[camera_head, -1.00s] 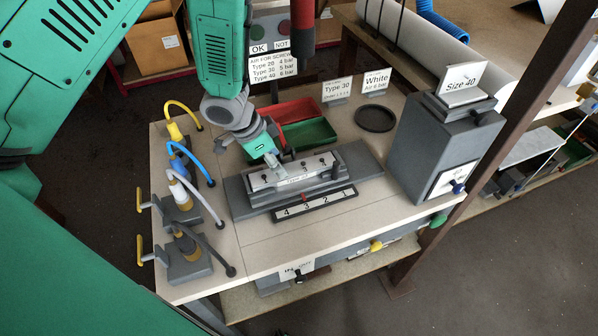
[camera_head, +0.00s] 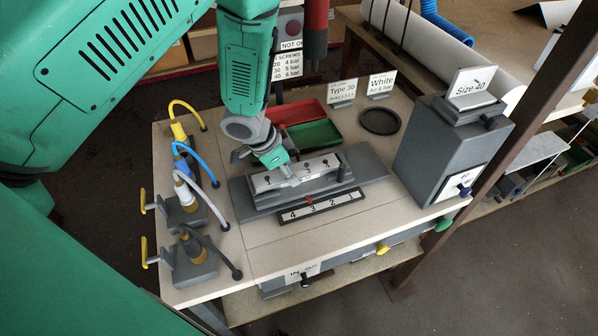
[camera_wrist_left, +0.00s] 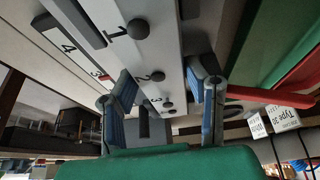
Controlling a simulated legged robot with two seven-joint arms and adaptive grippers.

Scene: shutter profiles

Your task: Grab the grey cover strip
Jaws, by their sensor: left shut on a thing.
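The pale grey cover strip (camera_head: 318,168), with numbers and black knobs along its top, lies along the dark grey fixture (camera_head: 365,168) on the table. It also shows in the left wrist view (camera_wrist_left: 150,50), running between the fingers. My left gripper (camera_head: 281,168) is over the strip's left half in the head view. The finger contact is partly hidden, and I cannot tell whether the strip is lifted. My right gripper is not in view.
A black numbered scale (camera_head: 320,206) lies before the fixture. Green (camera_head: 312,134) and red (camera_head: 298,111) trays stand behind it, with a dark ring (camera_head: 380,121). A grey box (camera_head: 440,150) stands right, and hose connectors (camera_head: 185,190) stand left. Bare table lies in front.

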